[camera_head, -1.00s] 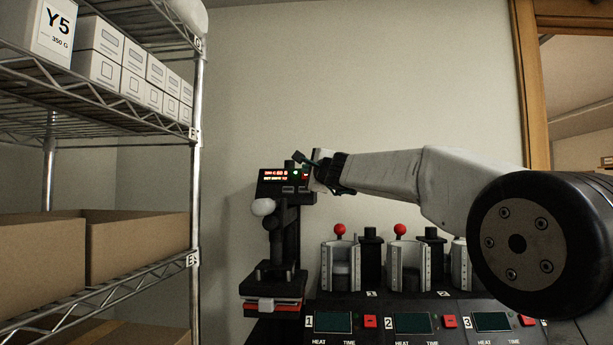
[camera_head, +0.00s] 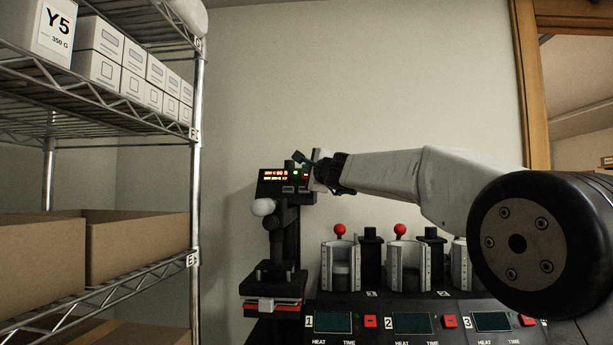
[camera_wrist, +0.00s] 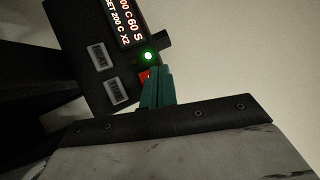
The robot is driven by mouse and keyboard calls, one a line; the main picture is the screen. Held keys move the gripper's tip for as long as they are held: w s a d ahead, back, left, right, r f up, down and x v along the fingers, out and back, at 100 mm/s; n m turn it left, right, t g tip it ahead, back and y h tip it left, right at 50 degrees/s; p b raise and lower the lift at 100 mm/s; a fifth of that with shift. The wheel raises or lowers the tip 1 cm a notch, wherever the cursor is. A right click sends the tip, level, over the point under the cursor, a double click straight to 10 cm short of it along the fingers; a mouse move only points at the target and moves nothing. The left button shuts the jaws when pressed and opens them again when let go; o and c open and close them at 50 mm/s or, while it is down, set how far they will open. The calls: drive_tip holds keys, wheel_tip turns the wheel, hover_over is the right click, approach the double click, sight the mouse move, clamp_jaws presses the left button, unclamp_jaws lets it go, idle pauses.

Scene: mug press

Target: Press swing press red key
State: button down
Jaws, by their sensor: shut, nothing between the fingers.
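The swing press (camera_head: 283,235) is a dark upright machine with a white ball knob and a control box with a red lit display (camera_head: 272,175) on top. In the wrist view the control box (camera_wrist: 90,60) shows two grey buttons, a lit green lamp (camera_wrist: 148,56) and a red key (camera_wrist: 144,76). My gripper (camera_head: 303,162) is shut and empty, at the right side of the control box. In the wrist view its green fingertips (camera_wrist: 157,76) are at the red key and cover part of it. I cannot tell whether they press on it.
A row of mug presses (camera_head: 395,265) with red ball knobs stands to the right, above a panel with small screens and red buttons. A wire shelf (camera_head: 197,200) with boxes stands at the left. The wall behind is bare.

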drive_tip(key=shift+w+f, duration=0.1)
drive_tip(key=shift+w, duration=0.05)
idle(0.5)
drive_tip(key=shift+w+f, duration=0.15)
drive_tip(key=shift+w, duration=0.1)
drive_tip(key=shift+w+f, duration=0.2)
drive_tip(key=shift+w, duration=0.25)
idle(0.7)
drive_tip(key=shift+s, duration=0.15)
drive_tip(key=shift+s+r, duration=0.45)
drive_tip(key=shift+s, duration=0.25)
drive_tip(key=shift+s+a+r, duration=0.1)
drive_tip(key=shift+s+r, duration=0.4)
drive_tip(key=shift+s, duration=0.35)
drive_tip(key=shift+s+d+r, duration=0.1)
drive_tip(key=shift+s+r, duration=0.35)
drive_tip(key=shift+s, duration=0.45)
drive_tip(key=shift+s+a+r, duration=0.1)
drive_tip(key=shift+s+r, duration=0.4)
drive_tip(key=shift+s, duration=0.35)
